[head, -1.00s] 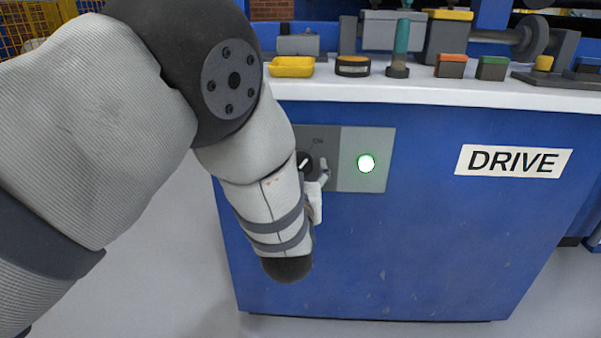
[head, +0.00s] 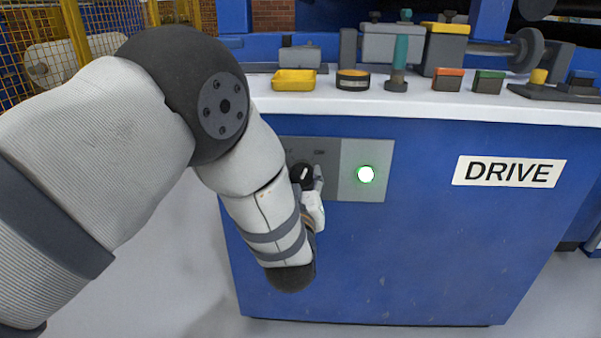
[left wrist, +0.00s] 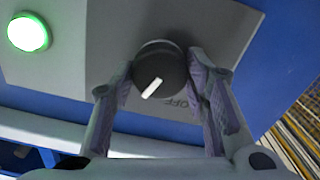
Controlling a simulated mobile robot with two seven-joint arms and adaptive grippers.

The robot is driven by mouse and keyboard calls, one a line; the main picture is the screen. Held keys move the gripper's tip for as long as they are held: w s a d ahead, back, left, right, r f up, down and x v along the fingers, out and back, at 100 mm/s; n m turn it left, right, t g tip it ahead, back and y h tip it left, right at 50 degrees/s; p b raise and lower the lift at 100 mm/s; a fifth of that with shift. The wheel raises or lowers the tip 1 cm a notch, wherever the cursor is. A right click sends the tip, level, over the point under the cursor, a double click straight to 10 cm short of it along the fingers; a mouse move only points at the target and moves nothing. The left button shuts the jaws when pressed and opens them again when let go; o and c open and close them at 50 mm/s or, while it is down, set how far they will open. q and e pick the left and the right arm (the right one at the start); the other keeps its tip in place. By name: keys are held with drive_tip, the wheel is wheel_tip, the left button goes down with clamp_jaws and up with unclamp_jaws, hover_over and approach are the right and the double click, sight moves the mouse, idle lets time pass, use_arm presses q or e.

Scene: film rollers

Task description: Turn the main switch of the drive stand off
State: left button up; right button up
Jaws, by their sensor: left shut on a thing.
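The main switch is a black round knob with a white pointer line (head: 301,174) on a grey panel (head: 350,188) in the blue drive stand (head: 400,255). My left gripper (head: 312,180) is shut on the knob, its fingers on either side. The left wrist view shows the knob (left wrist: 160,68) between the fingertips; the pointer slants to the lower left there, and the OFF mark (left wrist: 175,103) sits below and right of the pointer. A lamp beside the switch (head: 365,174) glows green. My right gripper is not in view.
A DRIVE label (head: 509,171) is right. Yellow fencing (head: 40,50) stands far left.

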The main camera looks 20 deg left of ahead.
use_arm(q)
drive_tip(key=n+p, duration=0.3)
drive_tip(key=n, duration=0.2)
drive_tip(key=shift+n, duration=0.3)
drive_tip(key=n+p, duration=0.1)
drive_tip(key=n, duration=0.1)
drive_tip(key=shift+n+p, duration=0.3)
drive_tip(key=shift+f+n+p, duration=0.1)
drive_tip(key=shift+n+p, duration=0.4)
drive_tip(key=shift+n, duration=1)
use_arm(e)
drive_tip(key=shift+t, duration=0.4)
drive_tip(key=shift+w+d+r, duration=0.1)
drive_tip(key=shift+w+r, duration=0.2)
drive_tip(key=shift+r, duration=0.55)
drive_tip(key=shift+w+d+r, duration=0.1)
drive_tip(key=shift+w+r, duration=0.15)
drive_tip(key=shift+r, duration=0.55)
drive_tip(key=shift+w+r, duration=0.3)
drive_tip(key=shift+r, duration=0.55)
use_arm(q)
drive_tip(key=o, duration=1.1)
drive_tip(key=shift+o, duration=0.2)
drive_tip(key=v, duration=1.2)
drive_tip(key=shift+n, duration=0.3)
